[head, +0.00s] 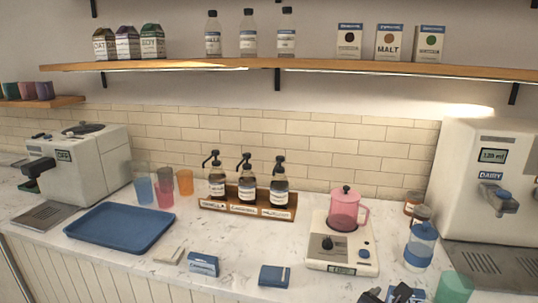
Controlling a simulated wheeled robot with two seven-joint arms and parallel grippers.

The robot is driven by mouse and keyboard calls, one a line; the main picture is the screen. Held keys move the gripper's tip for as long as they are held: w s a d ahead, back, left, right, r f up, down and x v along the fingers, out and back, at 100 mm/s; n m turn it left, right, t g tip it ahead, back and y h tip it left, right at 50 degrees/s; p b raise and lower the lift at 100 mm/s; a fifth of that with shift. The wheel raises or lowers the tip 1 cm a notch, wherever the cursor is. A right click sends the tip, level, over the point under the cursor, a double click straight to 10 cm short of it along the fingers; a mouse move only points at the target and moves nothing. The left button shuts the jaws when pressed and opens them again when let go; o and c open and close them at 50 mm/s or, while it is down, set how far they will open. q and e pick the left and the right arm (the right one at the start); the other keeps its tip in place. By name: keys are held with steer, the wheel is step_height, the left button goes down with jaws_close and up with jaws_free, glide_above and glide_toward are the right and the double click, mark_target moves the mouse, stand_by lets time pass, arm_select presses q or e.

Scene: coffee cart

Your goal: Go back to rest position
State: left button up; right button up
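Dark parts that look like the tip of my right gripper (388,296) show at the bottom edge, right of centre. They are cut off by the frame, and I cannot tell whether the fingers are open or shut. I see nothing held there. My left gripper is not in view.
A blue tray (122,228) lies left on the marble counter. Syrup pump bottles (247,190) stand in a wooden rack (290,210). Small packets (203,264) lie in front.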

steer(key=s+d+f+m+g+y, duration=0.2)
steer(key=s+f+m+g+y, duration=0.15)
steer(key=s+m, duration=0.35)
steer(key=s+d+f+m+g+y, duration=0.2)
steer(key=s+m+g, duration=0.2)
steer(key=s+m, duration=0.3)
steer(key=s+a+r+m+t+y, duration=0.3)
steer(key=a+m+y, duration=0.4)
steer(key=m, duration=0.6)
steer(key=shift+s+a+r+m+t+y, duration=0.35)
steer(key=shift+s+a+t, duration=0.15)
steer(key=shift+a, duration=0.45)
